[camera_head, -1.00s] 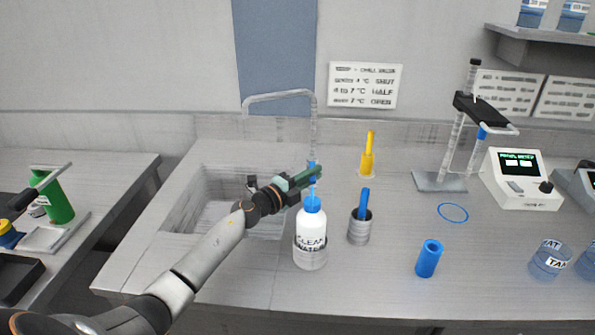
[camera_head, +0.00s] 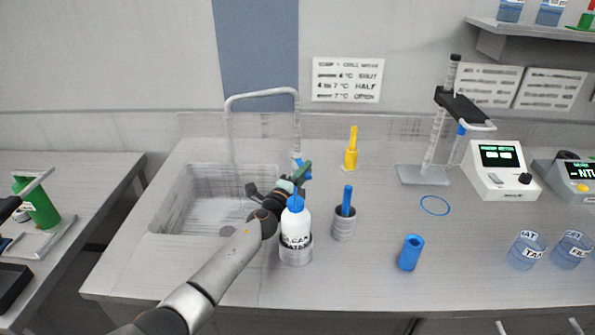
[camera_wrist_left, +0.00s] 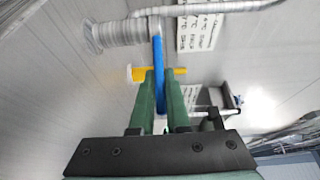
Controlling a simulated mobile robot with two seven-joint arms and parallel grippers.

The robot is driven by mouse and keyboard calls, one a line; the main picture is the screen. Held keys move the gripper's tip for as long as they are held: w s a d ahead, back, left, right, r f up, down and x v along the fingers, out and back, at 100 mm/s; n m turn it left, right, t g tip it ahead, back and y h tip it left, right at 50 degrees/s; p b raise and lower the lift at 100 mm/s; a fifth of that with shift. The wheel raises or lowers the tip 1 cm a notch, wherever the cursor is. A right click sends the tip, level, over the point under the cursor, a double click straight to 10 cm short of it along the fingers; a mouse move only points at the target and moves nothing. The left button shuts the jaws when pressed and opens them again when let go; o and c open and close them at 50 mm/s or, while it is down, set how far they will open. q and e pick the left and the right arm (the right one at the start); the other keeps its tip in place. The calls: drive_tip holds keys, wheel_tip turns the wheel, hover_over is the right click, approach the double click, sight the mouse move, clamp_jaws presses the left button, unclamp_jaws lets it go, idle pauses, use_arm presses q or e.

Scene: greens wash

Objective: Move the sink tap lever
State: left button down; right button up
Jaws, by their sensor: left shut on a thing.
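The sink tap (camera_head: 297,122) stands behind the sink's right side, its grey spout arching left over the basin. Its blue lever (camera_head: 298,162) is low on the post. My left gripper (camera_head: 305,171) is at the lever, partly hiding it, behind the white bottle. In the left wrist view the blue lever (camera_wrist_left: 158,62) runs between the green fingers of my left gripper (camera_wrist_left: 159,78), which is shut on it. The ribbed tap post (camera_wrist_left: 112,33) lies beyond. My right gripper is out of view.
A white water bottle (camera_head: 296,226) with a blue cap stands close in front of my left gripper. A grey cup (camera_head: 344,228) with a blue tool, a yellow stand (camera_head: 351,155) and a blue cylinder (camera_head: 410,253) are to the right. The sink (camera_head: 208,215) is left.

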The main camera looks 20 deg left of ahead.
use_arm(q)
drive_tip(key=shift+a+f, duration=0.1)
drive_tip(key=shift+f, duration=0.05)
drive_tip(key=c, duration=1)
unclamp_jaws()
drive_tip(key=shift+o, duration=0.5)
drive_tip(key=shift+a, duration=0.1)
